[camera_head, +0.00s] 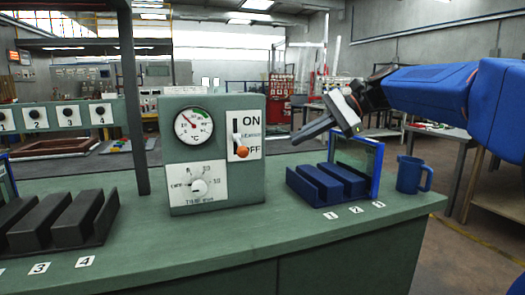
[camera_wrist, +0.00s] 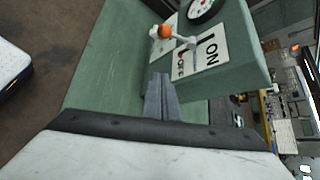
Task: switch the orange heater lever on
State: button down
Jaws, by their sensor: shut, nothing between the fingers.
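The orange heater lever (camera_head: 242,151) sticks out from a white ON/OFF plate (camera_head: 247,133) on the front of a green control box (camera_head: 216,203). Its orange knob hangs low, beside the OFF label. In the wrist view the lever knob (camera_wrist: 166,31) and the plate (camera_wrist: 212,48) show sideways at the top, with the metal lever arm visible. My gripper (camera_head: 299,140) is shut and empty, to the right of the box and apart from the lever. Its closed fingers also show in the wrist view (camera_wrist: 161,82), pointing towards the box.
A gauge (camera_head: 194,126) and a timer dial (camera_head: 199,188) are on the box. Blue slotted blocks (camera_head: 322,186), a blue-framed glass pane (camera_head: 358,158) and a blue mug (camera_head: 412,175) stand to the right. Dark slotted blocks (camera_head: 75,220) are at the left. The front bench top (camera_head: 240,235) is clear.

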aim_at(243, 152)
jog(key=shift+a, duration=0.1)
jog(key=a+f, duration=0.3)
jog(key=a, duration=0.8)
jog(key=shift+s+f, duration=0.25)
jog(key=shift+s, duration=0.05)
jog(key=shift+s+r+m+g, duration=0.1)
jog(key=shift+r+m+g, duration=0.2)
jog(key=shift+r+g, duration=0.1)
jog(key=shift+r+m+g+h, duration=0.35)
jog(key=shift+r+g, duration=0.15)
jog(key=shift+r, duration=0.45)
jog(key=shift+r+m+g+h, duration=0.3)
jog(key=shift+r+g, duration=0.2)
jog(key=shift+r, duration=1.3)
